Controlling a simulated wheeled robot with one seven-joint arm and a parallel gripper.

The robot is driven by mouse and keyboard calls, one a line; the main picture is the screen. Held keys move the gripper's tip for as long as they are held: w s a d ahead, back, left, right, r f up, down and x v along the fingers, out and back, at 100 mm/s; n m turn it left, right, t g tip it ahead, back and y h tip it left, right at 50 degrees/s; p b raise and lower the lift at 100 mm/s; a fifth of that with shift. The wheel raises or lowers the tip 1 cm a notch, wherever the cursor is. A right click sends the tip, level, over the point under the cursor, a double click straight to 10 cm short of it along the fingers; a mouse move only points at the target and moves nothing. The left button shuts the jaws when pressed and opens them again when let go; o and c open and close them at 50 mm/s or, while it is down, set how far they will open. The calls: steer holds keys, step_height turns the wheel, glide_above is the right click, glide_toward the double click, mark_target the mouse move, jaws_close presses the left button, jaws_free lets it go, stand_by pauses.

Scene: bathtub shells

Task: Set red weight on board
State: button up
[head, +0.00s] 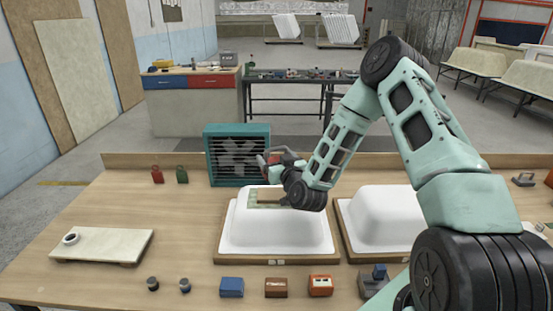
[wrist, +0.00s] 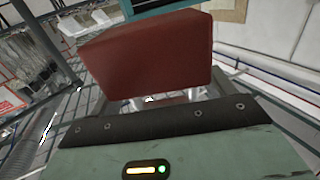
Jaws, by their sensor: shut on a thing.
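My gripper (head: 272,158) is shut on a red weight, a dull red block that fills the upper middle of the wrist view (wrist: 148,62). In the head view my gripper is above the back of the left white tub shell, in front of the teal fan; the held weight is partly hidden there. A small brown board (head: 268,196) lies on a greenish patch on top of that shell, below my gripper. A larger cream board (head: 115,240) lies at the table's left. Another small red weight (head: 157,175) stands at the back left.
A green weight (head: 182,175) stands near the teal fan box (head: 218,165). The left white shell (head: 260,235) and a second shell (head: 375,220) sit on wooden bases. Small blue, brown and orange boxes (head: 320,285) line the front. The table between cream board and left shell is clear.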

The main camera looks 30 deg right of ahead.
steer(key=shift+f+b, duration=1.95)
steer(key=shift+f, duration=1.1)
steer(key=shift+f+b, duration=0.3)
steer(key=o, duration=1.9)
steer(key=shift+o, duration=0.3)
steer(key=shift+s+f, duration=0.15)
steer(key=shift+f, duration=0.15)
steer(key=p+v, duration=0.3)
steer(key=v, duration=1.4)
steer(key=shift+r, duration=0.15)
steer(key=shift+s, duration=0.1)
